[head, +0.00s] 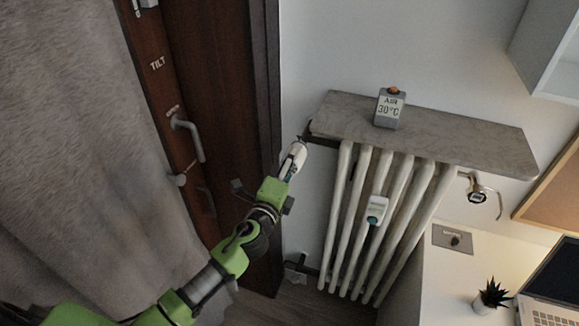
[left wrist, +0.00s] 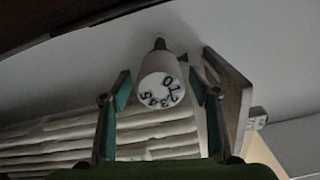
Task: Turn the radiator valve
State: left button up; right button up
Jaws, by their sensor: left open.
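The radiator valve is a white round knob (head: 297,152) at the upper left corner of the radiator (head: 347,200), next to the door frame. In the left wrist view the knob (left wrist: 156,92) faces me, with dark numbers 0 to 5 on its end. My left gripper (head: 288,167) is at the knob in the head view. In the left wrist view its two green-tipped fingers (left wrist: 160,88) are open, one on each side of the knob, with gaps visible between. My right gripper is in neither view.
A white device (head: 376,210) hangs on the radiator's front. The brown door (head: 215,90) and grey curtain (head: 90,150) are left; a white desk (head: 445,290) is right.

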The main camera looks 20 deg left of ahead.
pick_arm(q)
jog(key=s, duration=1.2)
jog(key=shift+a, duration=0.2)
jog(key=s+a+f+n+g+b, duration=0.1)
jog(key=s+f+n+g, duration=0.25)
jog(key=f, duration=0.85)
jog(key=s+a+f+n+g+y, duration=0.15)
jog(key=s+f, duration=0.25)
jog(key=f, duration=0.8)
jog(key=s+a+f+n+g+b, duration=0.1)
jog(key=s+f+n+g, duration=0.2)
jog(key=f, duration=1)
jog(key=s+f+n+g, duration=0.3)
jog(key=s+f, duration=0.4)
jog(key=s, duration=0.4)
jog(key=s+f+n+g, duration=0.3)
jog(key=s+f, duration=0.5)
jog(key=s, duration=0.4)
jog(key=s+f+n+g, duration=0.3)
jog(key=s+f, duration=0.4)
jog(key=s, duration=0.5)
jog(key=shift+d+f+n+h+b, duration=0.2)
jog(key=shift+f+n+h+b, duration=0.1)
jog(key=shift+n+h+b, duration=0.25)
